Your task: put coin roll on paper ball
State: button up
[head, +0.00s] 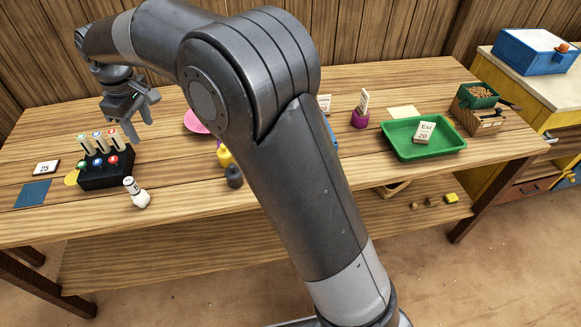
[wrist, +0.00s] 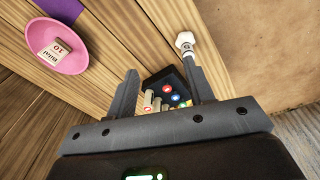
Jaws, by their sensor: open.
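A small pale cylinder with dark bands and a mark (head: 129,184), which looks like the coin roll, leans at the front left of the table. It touches or overlaps a white lumpy piece (head: 141,200) that looks like the paper ball; I cannot tell if it rests on it. In the wrist view the white lump (wrist: 184,39) and the banded piece (wrist: 188,52) show just beyond the right finger. My gripper (head: 129,119) is open and empty, above and behind the black rack. Its fingers also show in the wrist view (wrist: 160,72).
The black rack (head: 106,179) holds several pale upright pieces and coloured round tops. A pink bowl (wrist: 39,39) holds a block marked 10. Yellow (head: 224,158) and dark (head: 234,178) pieces stand mid-table. A green tray (head: 398,147) is right.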

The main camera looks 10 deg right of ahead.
jog(key=s+d+r+m+t, duration=0.1)
jog(key=s+d+r+m, duration=0.15)
jog(key=d, duration=0.55)
jog(key=s+d+r+m+t, duration=0.15)
jog(key=s+d+r, duration=0.25)
jog(key=d, duration=0.4)
jog(key=s+d+r+m, duration=0.3)
jog(key=d, duration=0.5)
jog(key=s+d+f+m+t, duration=0.1)
jog(key=s+d+f+m, duration=0.1)
jog(key=s+d, duration=0.4)
jog(key=s+d+f+m+t, duration=0.1)
jog(key=s+d+f+m, duration=0.2)
jog(key=s+d, duration=0.4)
jog(key=s+m, duration=0.1)
jog(key=s, duration=0.3)
jog(key=shift+d+f+m, duration=0.15)
jog(key=shift+f+m, duration=0.15)
jog(key=shift+f, duration=0.05)
